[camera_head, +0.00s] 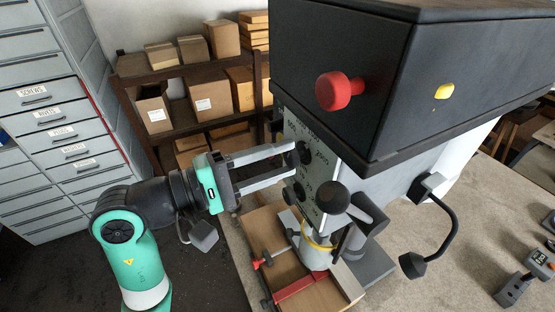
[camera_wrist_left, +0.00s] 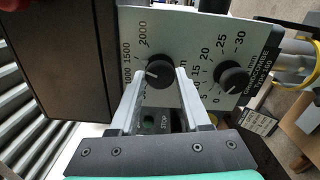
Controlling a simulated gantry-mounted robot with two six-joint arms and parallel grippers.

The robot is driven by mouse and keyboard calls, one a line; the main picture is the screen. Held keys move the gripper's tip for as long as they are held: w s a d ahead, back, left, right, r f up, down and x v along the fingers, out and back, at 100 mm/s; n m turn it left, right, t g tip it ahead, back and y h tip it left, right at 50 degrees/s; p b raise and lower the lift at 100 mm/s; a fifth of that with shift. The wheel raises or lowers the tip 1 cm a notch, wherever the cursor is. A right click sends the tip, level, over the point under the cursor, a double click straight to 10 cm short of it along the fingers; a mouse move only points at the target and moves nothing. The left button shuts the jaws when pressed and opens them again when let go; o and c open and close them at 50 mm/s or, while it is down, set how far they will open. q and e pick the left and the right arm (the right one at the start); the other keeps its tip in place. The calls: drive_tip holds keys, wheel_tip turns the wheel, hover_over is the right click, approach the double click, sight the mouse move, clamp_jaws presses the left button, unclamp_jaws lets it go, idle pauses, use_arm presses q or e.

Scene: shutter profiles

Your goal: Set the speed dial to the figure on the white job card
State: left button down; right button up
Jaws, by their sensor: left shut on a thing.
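The speed dial (camera_wrist_left: 160,73) is a round black knob on the pale control panel (camera_wrist_left: 200,28) of the drill. Figures including 1500 and 2000 are printed around it. A pale mark shows at its left side, but I cannot tell exactly which figure it meets. My left gripper (camera_wrist_left: 160,78) has its two fingers on either side of this knob and is shut on it. In the head view the left gripper (camera_head: 293,160) reaches the panel from the left, with the dial (camera_head: 304,153) at its tips. I cannot identify the white job card with certainty. My right gripper is not in view.
A second black knob (camera_wrist_left: 232,77) with a 0 to 30 scale sits beside the dial. A small printed plate or card (camera_wrist_left: 258,120) lies beyond it. The red mushroom button (camera_head: 340,91) juts from the drill head above. A lever knob (camera_head: 334,195) stands below the panel.

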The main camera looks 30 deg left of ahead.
use_arm(q)
drive_tip(key=shift+c, duration=1.9)
unclamp_jaws()
drive_tip(key=b+v, duration=0.1)
drive_tip(key=v, duration=1)
drive_tip(key=shift+s+a, duration=0.2)
drive_tip(key=shift+s, duration=0.05)
